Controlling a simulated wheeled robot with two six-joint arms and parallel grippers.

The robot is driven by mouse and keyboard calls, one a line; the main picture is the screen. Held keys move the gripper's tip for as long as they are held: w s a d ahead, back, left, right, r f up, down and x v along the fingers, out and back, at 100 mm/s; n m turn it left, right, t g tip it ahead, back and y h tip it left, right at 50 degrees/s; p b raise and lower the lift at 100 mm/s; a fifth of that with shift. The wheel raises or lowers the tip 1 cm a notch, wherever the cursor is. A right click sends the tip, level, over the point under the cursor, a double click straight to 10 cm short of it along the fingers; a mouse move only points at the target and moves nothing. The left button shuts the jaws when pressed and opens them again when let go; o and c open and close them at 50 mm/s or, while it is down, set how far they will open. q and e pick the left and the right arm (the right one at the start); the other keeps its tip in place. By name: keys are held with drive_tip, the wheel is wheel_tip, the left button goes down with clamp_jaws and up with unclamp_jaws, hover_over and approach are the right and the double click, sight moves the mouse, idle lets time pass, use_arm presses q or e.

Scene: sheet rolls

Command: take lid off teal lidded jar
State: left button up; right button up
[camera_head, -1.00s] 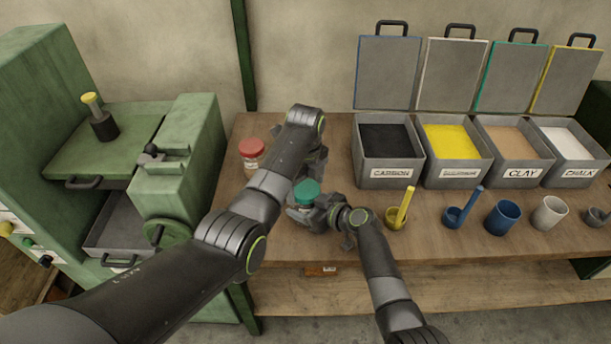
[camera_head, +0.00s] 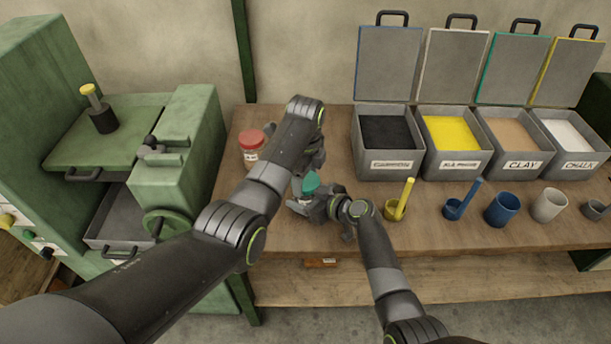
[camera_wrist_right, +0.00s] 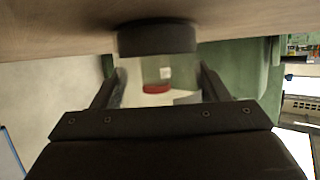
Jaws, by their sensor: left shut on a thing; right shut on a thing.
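The teal lid (camera_head: 310,184) shows in the head view between my two grippers, and it looks tilted. Its jar (camera_head: 304,202) is mostly hidden below it by my right gripper. My left gripper (camera_head: 311,174) comes down from behind and is shut on the teal lid; its fingertips are largely hidden by its own arm. My right gripper (camera_head: 312,204) is shut on the jar from the right. Whether lid and jar still touch is unclear.
A red-lidded jar (camera_head: 251,142) stands behind and left on the wooden table (camera_head: 450,232). A yellow cup with a handle (camera_head: 392,211), blue cups (camera_head: 503,210) and a pale cup (camera_head: 549,206) stand to the right. Open grey bins (camera_head: 388,167) line the back. A green press (camera_head: 180,150) stands left.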

use_arm(q)
drive_tip(key=n, duration=0.6)
drive_tip(key=o, duration=1.1)
drive_tip(key=shift+r, duration=2.25)
drive_tip(key=shift+c, duration=0.5)
drive_tip(key=r+m, duration=0.1)
drive_tip(key=m, duration=0.3)
drive_tip(key=shift+r, duration=0.35)
drive_tip(key=m, duration=0.1)
drive_tip(key=r+m, duration=0.1)
drive_tip(key=m, duration=0.3)
drive_tip(key=shift+r, duration=0.35)
drive_tip(key=shift+f+m, duration=0.3)
wheel_tip(320, 180, down, 7)
drive_tip(key=shift+f, duration=0.15)
